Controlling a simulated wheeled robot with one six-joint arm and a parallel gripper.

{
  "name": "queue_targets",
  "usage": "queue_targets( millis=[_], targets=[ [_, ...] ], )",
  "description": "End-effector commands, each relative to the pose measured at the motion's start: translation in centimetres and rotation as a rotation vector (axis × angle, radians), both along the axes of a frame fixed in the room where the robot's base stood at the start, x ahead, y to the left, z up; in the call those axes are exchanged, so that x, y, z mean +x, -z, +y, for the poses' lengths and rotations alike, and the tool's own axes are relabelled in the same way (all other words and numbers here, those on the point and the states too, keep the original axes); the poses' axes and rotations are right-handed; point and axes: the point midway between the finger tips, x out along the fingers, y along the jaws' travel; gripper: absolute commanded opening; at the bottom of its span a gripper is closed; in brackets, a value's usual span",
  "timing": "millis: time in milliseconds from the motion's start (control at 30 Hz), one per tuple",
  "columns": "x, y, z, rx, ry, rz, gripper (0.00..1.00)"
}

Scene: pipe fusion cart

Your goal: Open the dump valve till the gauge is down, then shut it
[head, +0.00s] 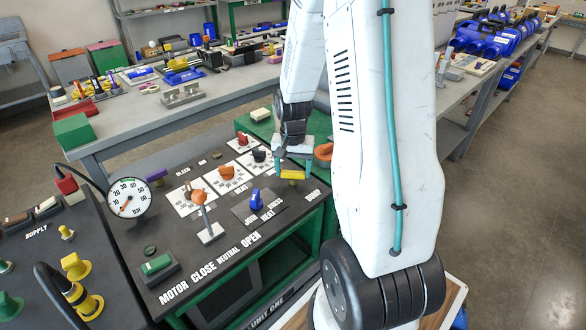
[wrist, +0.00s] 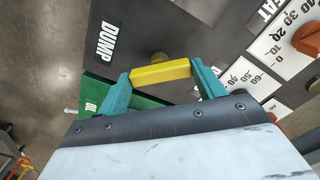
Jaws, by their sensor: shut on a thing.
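The dump valve's yellow handle (head: 292,174) is at the right end of the dark control panel, by the DUMP label. My gripper (head: 294,168) is over it, its teal fingers at the bar's two ends. In the wrist view, the yellow bar (wrist: 160,73) lies between the fingers of my gripper (wrist: 162,75), on a round brass-coloured stem (wrist: 160,58). The DUMP label (wrist: 105,42) is beside it. The round white gauge (head: 130,198) stands at the panel's left, its red needle pointing down-left; the exact reading is too small to tell.
Close by on the panel are a blue knob (head: 256,200), an orange-topped lever (head: 199,198) and several dial knobs. A green block (head: 156,264) sits at the front left. A grey workbench with tools runs behind. Open floor lies to the right.

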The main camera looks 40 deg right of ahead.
Motion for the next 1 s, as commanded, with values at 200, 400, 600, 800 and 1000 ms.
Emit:
queue_targets(
  millis=[200,400,600,800,1000],
  targets=[
    [0.05,-0.06,-0.02,0.000,-0.205,-0.001,0.45],
    [0.06,-0.06,-0.03,-0.001,-0.394,-0.002,0.45],
    [0.07,-0.06,-0.04,-0.001,-0.573,-0.001,0.45],
    [0.07,-0.07,-0.03,-0.001,-0.718,-0.001,0.45],
    [0.08,-0.07,-0.04,-0.002,-0.817,-0.002,0.45]
  ],
)
